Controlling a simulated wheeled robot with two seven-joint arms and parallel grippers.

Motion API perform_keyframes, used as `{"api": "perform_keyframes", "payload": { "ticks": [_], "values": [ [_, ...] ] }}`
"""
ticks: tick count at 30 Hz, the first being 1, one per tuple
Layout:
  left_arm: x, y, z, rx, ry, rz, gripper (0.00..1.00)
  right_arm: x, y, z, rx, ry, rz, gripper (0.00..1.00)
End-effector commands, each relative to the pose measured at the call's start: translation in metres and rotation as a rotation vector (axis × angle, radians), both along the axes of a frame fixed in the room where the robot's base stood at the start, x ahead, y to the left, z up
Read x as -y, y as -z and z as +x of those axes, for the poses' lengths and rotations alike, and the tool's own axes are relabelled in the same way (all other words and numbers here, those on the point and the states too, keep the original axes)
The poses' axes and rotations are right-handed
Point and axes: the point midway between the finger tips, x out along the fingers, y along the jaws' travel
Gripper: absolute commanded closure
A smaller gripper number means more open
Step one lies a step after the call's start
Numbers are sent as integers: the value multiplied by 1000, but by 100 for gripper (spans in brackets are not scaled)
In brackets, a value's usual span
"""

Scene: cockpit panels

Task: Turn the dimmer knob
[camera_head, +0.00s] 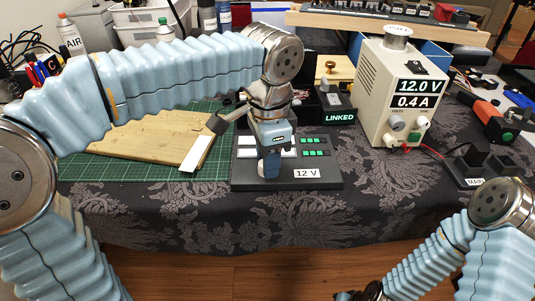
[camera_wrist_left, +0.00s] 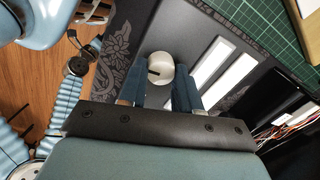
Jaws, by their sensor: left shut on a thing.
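The dimmer knob (camera_wrist_left: 160,68) is a round, pale cap with a dark pointer mark. It stands on a dark grey panel (camera_wrist_left: 205,28). My left gripper (camera_wrist_left: 160,78) is shut on the knob, with one blue finger on each side. In the head view my left gripper (camera_head: 269,168) points down at the left front of the panel (camera_head: 330,180), which carries a "12 V" label, white strips and green lit indicators. The gripper hides the knob there. My right arm is at the lower right, its gripper (camera_head: 358,295) cut by the bottom edge and unclear.
A beige power supply (camera_head: 384,98) reading 12.0 V and 0.4 A stands right of the panel. A dark box with a "LINKED" display (camera_head: 339,118) stands behind it. A wooden board (camera_head: 140,140) lies on a green mat (camera_head: 85,171) at left. The cloth in front is clear.

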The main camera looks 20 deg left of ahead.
Motion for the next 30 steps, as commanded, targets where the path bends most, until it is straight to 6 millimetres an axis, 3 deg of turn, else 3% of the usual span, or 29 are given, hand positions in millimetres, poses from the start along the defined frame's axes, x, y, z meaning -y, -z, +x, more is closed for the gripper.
{"api": "perform_keyframes", "payload": {
  "ticks": [14,15,19,30],
  "values": [
    [0,-1,0,4,17,-2,98,0,-1,0,0,0,0,100],
    [0,-1,0,4,17,-2,64,0,-1,0,0,0,0,100],
    [0,-1,0,2,16,-1,44,0,-1,0,0,0,0,100],
    [0,-6,0,2,16,-1,42,0,-2,0,0,0,0,100]
  ]
}}
